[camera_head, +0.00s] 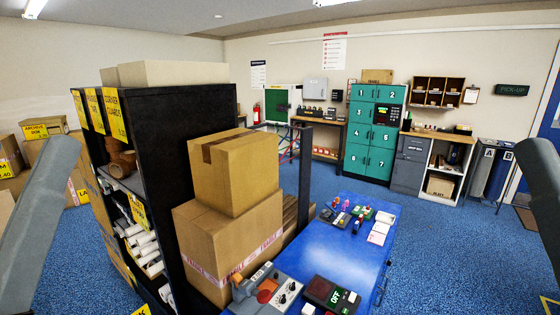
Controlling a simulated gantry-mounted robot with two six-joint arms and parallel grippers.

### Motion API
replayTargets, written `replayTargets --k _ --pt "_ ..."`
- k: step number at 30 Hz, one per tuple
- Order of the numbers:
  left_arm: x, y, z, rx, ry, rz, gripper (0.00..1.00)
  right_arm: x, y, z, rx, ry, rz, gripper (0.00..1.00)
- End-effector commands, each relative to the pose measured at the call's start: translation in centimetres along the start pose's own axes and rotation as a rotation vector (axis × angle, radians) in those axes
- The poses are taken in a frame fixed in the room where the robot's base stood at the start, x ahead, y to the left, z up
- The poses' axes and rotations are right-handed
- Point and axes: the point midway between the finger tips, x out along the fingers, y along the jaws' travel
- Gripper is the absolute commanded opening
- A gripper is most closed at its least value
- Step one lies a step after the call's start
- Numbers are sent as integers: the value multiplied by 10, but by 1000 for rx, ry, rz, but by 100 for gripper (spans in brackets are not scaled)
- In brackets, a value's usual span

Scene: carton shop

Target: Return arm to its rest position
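A grey link of my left arm (42,215) comes in at the left edge and runs down out of the picture. A link of my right arm (545,185) shows at the right edge. Neither gripper is in view, so I cannot see what they hold or whether they are open.
A black shelf unit (180,130) stands at left centre, with stacked cartons (236,172) beside it. A blue table (345,250) at bottom centre carries control boxes and small items. Teal lockers (372,135) stand at the back wall. Blue floor is clear right of the table.

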Motion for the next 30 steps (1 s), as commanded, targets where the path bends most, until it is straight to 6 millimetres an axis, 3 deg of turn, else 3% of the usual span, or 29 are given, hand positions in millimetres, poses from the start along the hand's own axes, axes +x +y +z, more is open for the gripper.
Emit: replayTargets --k 1,3,9,30 --pt "35 0 -32 1 0 -1 77 35 0 -32 0 0 0 50" --pt "59 0 -54 2 0 -1 77 59 0 -54 0 -1 0 50" --pt "104 -1 -95 3 -1 -2 77 104 0 -96 0 -1 0 50" --pt "108 -1 -99 4 0 -2 77 108 0 -99 0 -1 0 50"
